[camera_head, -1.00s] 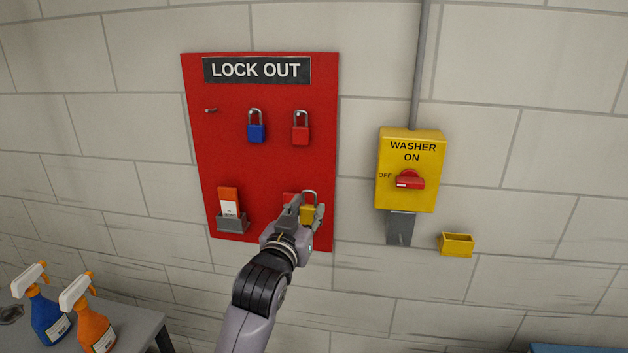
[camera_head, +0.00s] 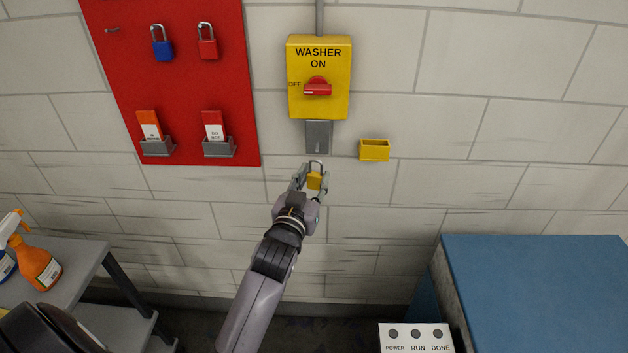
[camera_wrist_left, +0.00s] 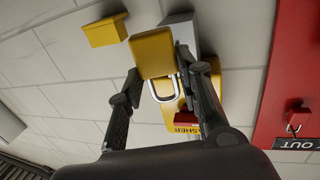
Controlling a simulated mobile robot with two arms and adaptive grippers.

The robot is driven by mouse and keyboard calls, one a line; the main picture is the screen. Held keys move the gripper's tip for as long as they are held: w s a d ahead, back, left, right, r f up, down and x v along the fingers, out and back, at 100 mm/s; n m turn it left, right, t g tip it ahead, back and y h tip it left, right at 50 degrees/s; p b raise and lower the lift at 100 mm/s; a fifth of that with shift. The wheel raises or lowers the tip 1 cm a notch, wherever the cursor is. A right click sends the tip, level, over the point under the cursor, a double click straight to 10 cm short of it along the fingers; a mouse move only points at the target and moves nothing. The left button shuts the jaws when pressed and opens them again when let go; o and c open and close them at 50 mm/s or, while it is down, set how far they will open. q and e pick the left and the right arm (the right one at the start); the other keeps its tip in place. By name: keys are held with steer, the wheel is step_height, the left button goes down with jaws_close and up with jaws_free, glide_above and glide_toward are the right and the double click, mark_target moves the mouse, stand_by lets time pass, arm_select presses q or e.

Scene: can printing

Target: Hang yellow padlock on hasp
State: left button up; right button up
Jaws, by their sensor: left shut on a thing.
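The yellow padlock (camera_head: 314,181) is held between the fingers of my left gripper (camera_head: 312,184), just below the grey hasp plate (camera_head: 318,137). The hasp plate hangs under the yellow WASHER switch box (camera_head: 319,102). The padlock's shackle points up in the head view. In the left wrist view the yellow padlock body (camera_wrist_left: 152,54) and its silver shackle (camera_wrist_left: 163,90) show between the fingers of my left gripper (camera_wrist_left: 158,82). The grey hasp plate (camera_wrist_left: 181,33) is partly hidden behind the padlock there. My right gripper is not in view.
A small yellow holder (camera_head: 374,150) is on the wall right of the hasp. The red lockout board (camera_head: 185,95) with a blue padlock (camera_head: 161,45) and a red padlock (camera_head: 207,44) is at left. A blue-topped unit (camera_head: 540,290) stands at lower right.

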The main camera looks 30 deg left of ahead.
arm_select(q)
steer(key=shift+w+a+f+b, duration=0.1)
steer(key=shift+w+a+b, duration=0.4)
steer(key=shift+w, duration=0.6)
steer(key=shift+w+a+f+b, duration=0.15)
steer(key=shift+w+a+b, duration=0.35)
steer(key=shift+w, duration=0.55)
steer(key=shift+w+a+f+b, duration=0.1)
steer(key=shift+w+a+b, duration=0.4)
steer(key=shift+w, duration=0.6)
steer(key=shift+w+a+f, duration=0.25)
steer(key=shift+w, duration=0.25)
steer(key=shift+w+f, duration=0.15)
steer(key=shift+a, duration=0.1)
steer(key=o, duration=1.3)
steer(key=shift+c, duration=0.2)
